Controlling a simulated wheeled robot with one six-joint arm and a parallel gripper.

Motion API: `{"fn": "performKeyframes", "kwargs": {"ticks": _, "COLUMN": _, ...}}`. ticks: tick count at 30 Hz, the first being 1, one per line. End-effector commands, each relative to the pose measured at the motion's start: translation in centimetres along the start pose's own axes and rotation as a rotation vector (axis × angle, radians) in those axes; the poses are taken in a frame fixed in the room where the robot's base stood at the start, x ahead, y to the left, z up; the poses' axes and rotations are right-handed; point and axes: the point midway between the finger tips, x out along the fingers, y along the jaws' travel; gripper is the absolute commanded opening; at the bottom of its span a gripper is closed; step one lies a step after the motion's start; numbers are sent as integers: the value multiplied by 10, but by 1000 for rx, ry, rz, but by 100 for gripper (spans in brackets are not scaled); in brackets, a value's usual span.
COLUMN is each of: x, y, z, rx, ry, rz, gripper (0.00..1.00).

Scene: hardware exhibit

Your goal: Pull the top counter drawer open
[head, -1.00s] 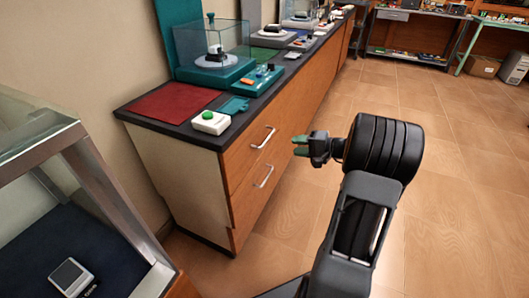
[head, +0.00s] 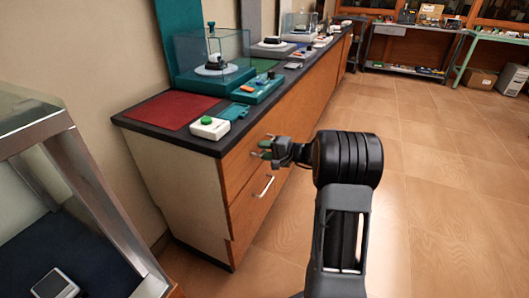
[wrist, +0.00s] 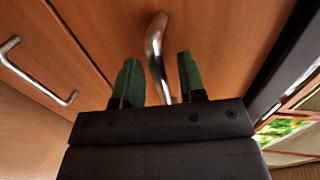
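The top counter drawer (head: 238,161) is a wooden front under the dark countertop, and it looks shut. Its metal handle (wrist: 155,50) shows in the wrist view between the two green fingertips of my gripper (wrist: 158,78). The fingers are apart, one on each side of the handle, with a gap visible to the left finger. In the head view my gripper (head: 264,149) is at the top drawer's front and hides most of that handle. The lower drawer's handle (head: 264,186) is below it, and it also shows at left in the wrist view (wrist: 35,75).
The countertop (head: 190,136) holds a white box with a green button (head: 210,127), a red mat (head: 172,110) and a teal display case (head: 212,75). A glass case (head: 80,180) stands at the near left. The floor to the right is clear.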

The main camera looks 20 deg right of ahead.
Motion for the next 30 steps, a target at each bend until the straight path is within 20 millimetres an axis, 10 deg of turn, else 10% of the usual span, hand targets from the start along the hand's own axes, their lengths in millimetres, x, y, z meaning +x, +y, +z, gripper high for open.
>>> {"fn": "performKeyframes", "kwargs": {"ticks": 11, "x": 4, "y": 0, "z": 0, "rx": -1, "ry": 1, "rz": 0, "gripper": 37}}
{"fn": "performKeyframes", "kwargs": {"ticks": 22, "x": 3, "y": 0, "z": 0, "rx": -1, "ry": 0, "rz": 0, "gripper": 2}}
{"fn": "performKeyframes", "kwargs": {"ticks": 30, "x": 3, "y": 0, "z": 0, "rx": -1, "ry": 0, "rz": 0, "gripper": 0}}
